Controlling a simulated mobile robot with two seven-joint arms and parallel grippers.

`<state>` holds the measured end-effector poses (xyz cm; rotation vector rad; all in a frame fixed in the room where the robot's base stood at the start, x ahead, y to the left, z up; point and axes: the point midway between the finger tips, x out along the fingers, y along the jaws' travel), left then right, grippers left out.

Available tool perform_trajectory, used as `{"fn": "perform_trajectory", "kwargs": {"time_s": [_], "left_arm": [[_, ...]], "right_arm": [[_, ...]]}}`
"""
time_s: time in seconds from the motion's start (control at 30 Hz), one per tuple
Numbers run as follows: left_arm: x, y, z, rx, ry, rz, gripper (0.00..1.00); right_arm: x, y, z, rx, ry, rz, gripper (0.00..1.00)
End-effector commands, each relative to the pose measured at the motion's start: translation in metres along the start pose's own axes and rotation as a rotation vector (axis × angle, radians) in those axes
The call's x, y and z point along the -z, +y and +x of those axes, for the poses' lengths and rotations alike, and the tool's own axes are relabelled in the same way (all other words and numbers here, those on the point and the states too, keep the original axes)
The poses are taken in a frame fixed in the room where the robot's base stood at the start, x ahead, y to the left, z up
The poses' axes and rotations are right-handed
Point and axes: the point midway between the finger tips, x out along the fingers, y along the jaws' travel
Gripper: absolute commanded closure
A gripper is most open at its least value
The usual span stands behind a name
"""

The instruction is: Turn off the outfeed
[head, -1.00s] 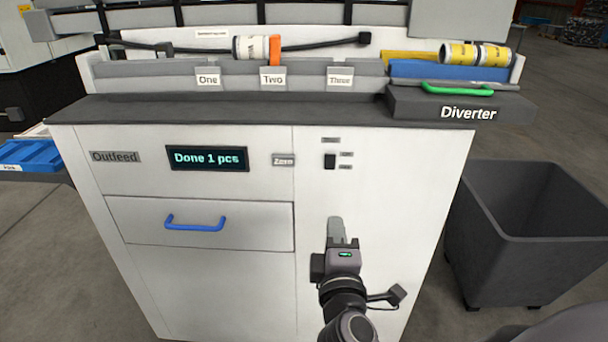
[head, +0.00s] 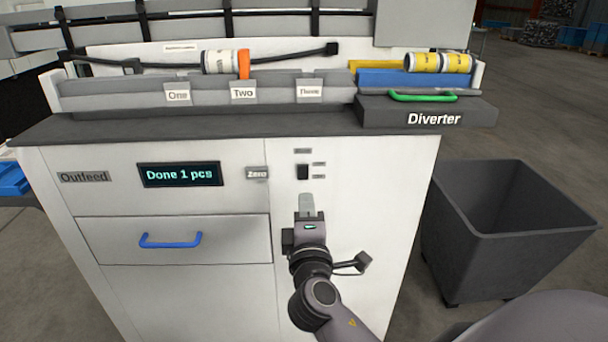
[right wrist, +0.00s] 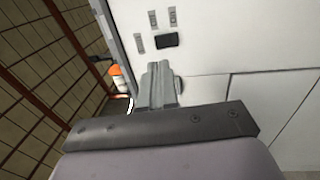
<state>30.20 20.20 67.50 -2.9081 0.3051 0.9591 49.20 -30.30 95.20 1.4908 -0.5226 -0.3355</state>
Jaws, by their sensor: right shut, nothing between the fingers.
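The outfeed cabinet (head: 240,300) is white, with an "Outfeed" label (head: 84,177) and a display (head: 180,174) reading "Done 1 pcs". A small black rocker switch (head: 303,171) sits on its front panel at the upper right, with small labels beside and above it. The switch also shows in the right wrist view (right wrist: 167,41). My right gripper (head: 306,198) is shut and empty, its fingertips just below the switch in the head view. In the right wrist view its fingers (right wrist: 160,75) point toward the panel near the switch. Contact cannot be told. My left gripper is not in view.
A "Zero" button or label (head: 257,173) is left of the switch. A drawer with a blue handle (head: 170,240) is below the display. A "Diverter" block (head: 430,112) with a green handle (head: 423,97) stands on top. A dark bin (head: 510,240) stands to the right.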

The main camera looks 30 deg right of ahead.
Motion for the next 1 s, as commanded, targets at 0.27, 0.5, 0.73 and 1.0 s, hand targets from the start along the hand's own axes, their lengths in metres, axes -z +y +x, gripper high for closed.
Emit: {"fn": "perform_trajectory", "kwargs": {"time_s": [0.27, 0.5, 0.73, 1.0], "left_arm": [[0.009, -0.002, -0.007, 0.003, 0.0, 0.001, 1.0], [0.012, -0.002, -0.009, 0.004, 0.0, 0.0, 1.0], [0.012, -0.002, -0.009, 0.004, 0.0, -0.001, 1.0], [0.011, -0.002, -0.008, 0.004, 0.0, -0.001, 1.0]], "right_arm": [[0.0, 0.002, 0.056, -0.001, 0.0, -0.002, 1.0], [0.0, 0.0, 0.079, 0.0, 0.001, 0.0, 1.0], [0.0, -0.001, 0.084, 0.001, 0.001, 0.001, 1.0], [0.0, 0.0, 0.085, 0.001, 0.001, 0.001, 1.0]]}}
